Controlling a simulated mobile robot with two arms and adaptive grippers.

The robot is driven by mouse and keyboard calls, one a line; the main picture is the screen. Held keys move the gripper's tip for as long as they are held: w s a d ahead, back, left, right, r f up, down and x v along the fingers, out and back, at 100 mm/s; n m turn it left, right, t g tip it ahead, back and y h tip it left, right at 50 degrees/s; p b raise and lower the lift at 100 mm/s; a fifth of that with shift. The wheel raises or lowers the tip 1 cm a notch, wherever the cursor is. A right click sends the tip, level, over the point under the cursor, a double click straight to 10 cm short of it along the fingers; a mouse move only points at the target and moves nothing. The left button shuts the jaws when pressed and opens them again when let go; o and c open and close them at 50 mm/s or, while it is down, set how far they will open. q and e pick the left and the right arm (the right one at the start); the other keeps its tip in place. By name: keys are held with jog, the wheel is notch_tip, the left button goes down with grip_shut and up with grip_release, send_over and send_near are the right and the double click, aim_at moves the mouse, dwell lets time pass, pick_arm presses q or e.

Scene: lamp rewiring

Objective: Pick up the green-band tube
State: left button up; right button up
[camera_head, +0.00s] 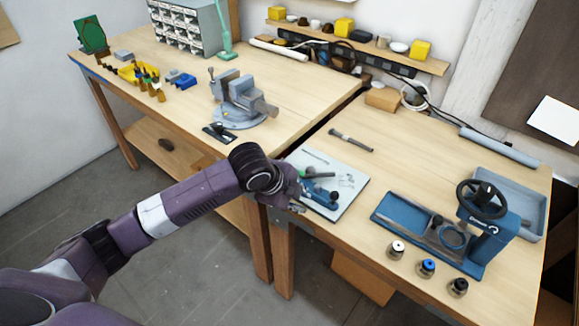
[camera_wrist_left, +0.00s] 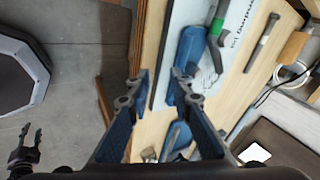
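The green-band tube (camera_head: 318,174) lies on a white mat (camera_head: 345,183) on the right-hand bench. In the left wrist view the green-band tube (camera_wrist_left: 216,27) is beyond the fingertips, up and to the right, beside a blue-handled item (camera_wrist_left: 191,48). My left gripper (camera_head: 296,205) is at the mat's near left edge, close to the tube but not around it. In the left wrist view the left gripper (camera_wrist_left: 160,82) is open, with nothing between its fingers. A small dark gripper, seemingly my right one (camera_wrist_left: 27,145), shows at lower left over the floor, its prongs apart.
A hammer-like tool (camera_head: 350,139) lies behind the mat. A blue press with a black handwheel (camera_head: 482,195) and several small round parts (camera_head: 427,267) stand to the right. A vise (camera_head: 240,98) sits on the left-hand bench. Bare wood lies between mat and press.

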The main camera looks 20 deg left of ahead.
pick_arm(q)
jog(key=w+a+r+m+y, duration=0.1)
jog(key=w+a+r+m, duration=0.1)
jog(key=w+a+r, duration=0.45)
jog(key=shift+t, duration=0.3)
jog(key=x, duration=0.2)
jog(key=p+x, duration=0.1)
jog(key=x, duration=0.1)
jog(key=p+x, duration=0.1)
jog(key=x, duration=0.2)
jog(key=shift+w+a+f, duration=0.1)
jog(key=shift+w+a, duration=0.1)
jog(key=shift+a, duration=0.2)
jog(key=shift+w+f, duration=0.2)
jog(key=shift+f, duration=0.2)
grip_shut()
